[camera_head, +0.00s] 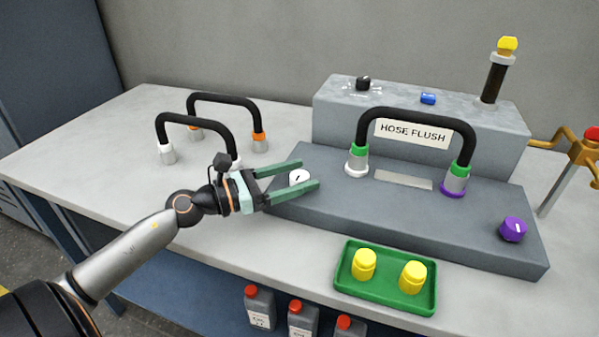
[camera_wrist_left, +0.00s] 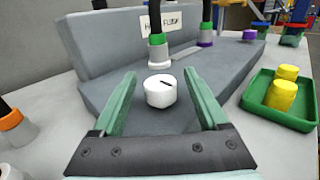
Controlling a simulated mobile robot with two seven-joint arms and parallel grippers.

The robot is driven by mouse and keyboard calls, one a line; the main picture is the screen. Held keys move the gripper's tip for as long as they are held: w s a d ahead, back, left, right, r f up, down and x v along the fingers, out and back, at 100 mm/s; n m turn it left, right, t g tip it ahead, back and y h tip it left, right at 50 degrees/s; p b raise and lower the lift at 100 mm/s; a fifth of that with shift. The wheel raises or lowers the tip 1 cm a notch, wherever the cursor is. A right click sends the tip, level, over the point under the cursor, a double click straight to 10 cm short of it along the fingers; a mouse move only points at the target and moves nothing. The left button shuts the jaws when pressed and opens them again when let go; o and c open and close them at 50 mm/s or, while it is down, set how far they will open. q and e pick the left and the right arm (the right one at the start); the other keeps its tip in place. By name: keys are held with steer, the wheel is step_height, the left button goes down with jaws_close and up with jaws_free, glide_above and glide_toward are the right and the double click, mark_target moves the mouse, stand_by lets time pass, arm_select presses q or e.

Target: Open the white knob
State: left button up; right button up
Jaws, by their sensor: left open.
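The white knob (camera_head: 298,177) sits on the left part of the grey hose flush panel (camera_head: 400,215). In the left wrist view the white knob (camera_wrist_left: 160,91) has a dark pointer line on its top. My left gripper (camera_head: 309,174) is open, with its green fingers on either side of the knob. In the left wrist view the left gripper's fingers (camera_wrist_left: 160,82) show gaps to the knob on both sides, so they do not appear to touch it. My right gripper is not in view.
A black hose (camera_head: 415,114) arches over the panel behind the knob. Two more hoses (camera_head: 222,98) stand on the table at the left. A green tray (camera_head: 388,300) with yellow parts lies in front, and a purple knob (camera_head: 513,229) is at the panel's right.

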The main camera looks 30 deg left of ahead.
arm_select(q)
steer(key=shift+w+d, duration=0.2)
steer(key=shift+w, duration=0.15)
jaws_close()
stand_by(0.5)
